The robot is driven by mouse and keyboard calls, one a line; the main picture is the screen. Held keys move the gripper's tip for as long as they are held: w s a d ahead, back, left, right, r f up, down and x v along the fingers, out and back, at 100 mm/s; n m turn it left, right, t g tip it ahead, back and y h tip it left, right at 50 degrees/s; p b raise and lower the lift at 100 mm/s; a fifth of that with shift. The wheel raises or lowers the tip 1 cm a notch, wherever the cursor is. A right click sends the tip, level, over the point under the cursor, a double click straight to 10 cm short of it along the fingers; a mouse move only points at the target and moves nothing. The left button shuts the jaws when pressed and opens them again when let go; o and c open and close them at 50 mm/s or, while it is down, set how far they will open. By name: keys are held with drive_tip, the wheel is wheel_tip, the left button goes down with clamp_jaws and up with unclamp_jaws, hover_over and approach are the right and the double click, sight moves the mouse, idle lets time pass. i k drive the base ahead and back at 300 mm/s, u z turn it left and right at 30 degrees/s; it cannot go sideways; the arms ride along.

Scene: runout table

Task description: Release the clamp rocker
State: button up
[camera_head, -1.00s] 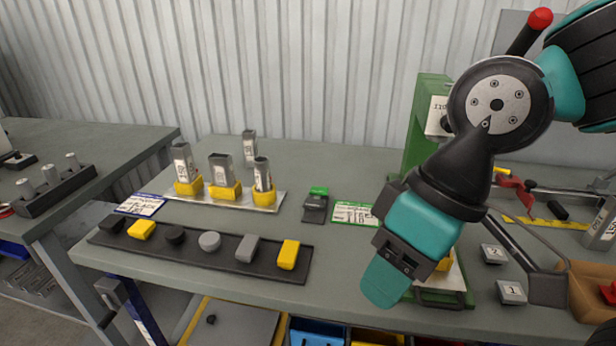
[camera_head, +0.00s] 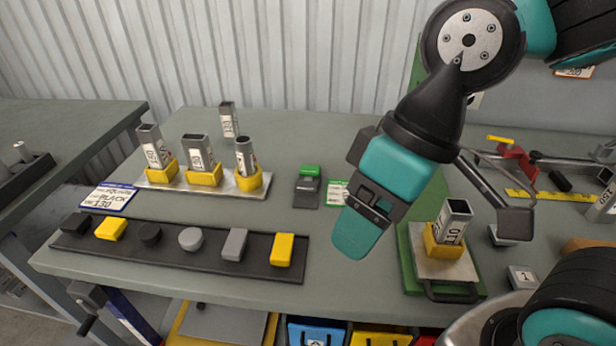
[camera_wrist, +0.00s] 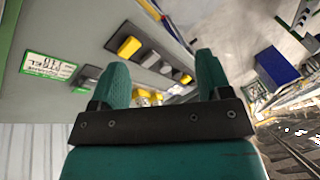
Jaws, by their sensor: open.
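A small dark rocker switch with a green upper half (camera_head: 308,186) sits on the table between the tube stand and the green-edged card; I take it for the clamp rocker. It also shows as a dark block in the wrist view (camera_wrist: 88,76). My gripper (camera_head: 350,246) hangs above the table, right of the rocker and nearer the front, clear of it. In the wrist view my gripper (camera_wrist: 160,70) has its two teal fingers apart with nothing between them. The green fixture (camera_head: 411,265) holds a grey labelled tube (camera_head: 452,222) upright in a yellow block (camera_head: 437,244).
Three tubes stand in yellow holders on a metal plate (camera_head: 155,183). A dark strip (camera_head: 205,262) carries yellow, black and grey pieces along the front edge. A green-edged card (camera_head: 336,192) is partly behind my gripper. A red clamp (camera_head: 515,160) and numbered blocks are at right.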

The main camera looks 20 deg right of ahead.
sight(307, 187)
drive_tip(key=k, duration=0.5)
drive_tip(key=u, duration=0.75)
drive_tip(key=i, duration=0.75)
drive_tip(key=z, duration=0.45)
